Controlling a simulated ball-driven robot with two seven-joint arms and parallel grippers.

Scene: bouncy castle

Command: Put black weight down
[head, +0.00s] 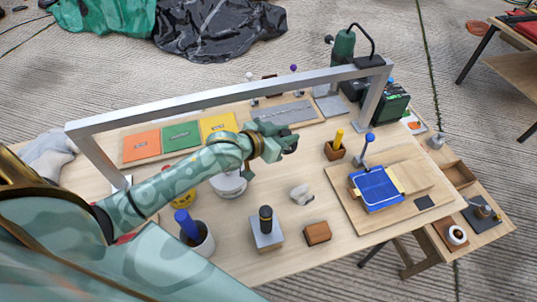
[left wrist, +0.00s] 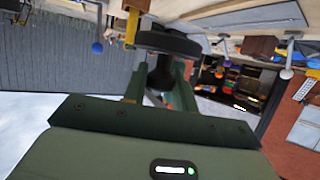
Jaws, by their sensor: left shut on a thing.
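My left gripper (head: 284,140) reaches over the middle of the table, below the grey metal bar. In the left wrist view, my left gripper (left wrist: 160,88) is shut on the narrow neck of the black weight, whose wide dark disc (left wrist: 170,43) shows beyond the fingers. In the head view the weight is mostly hidden by the gripper, and I cannot tell its exact height above the table. My right gripper is not in view.
A grey metal frame (head: 240,93) spans the wooden table (head: 330,214). A black-topped post on a grey block (head: 267,238), a brown block (head: 317,233) and a blue tray (head: 379,188) stand nearer. A brown holder (head: 334,151) is right of the gripper.

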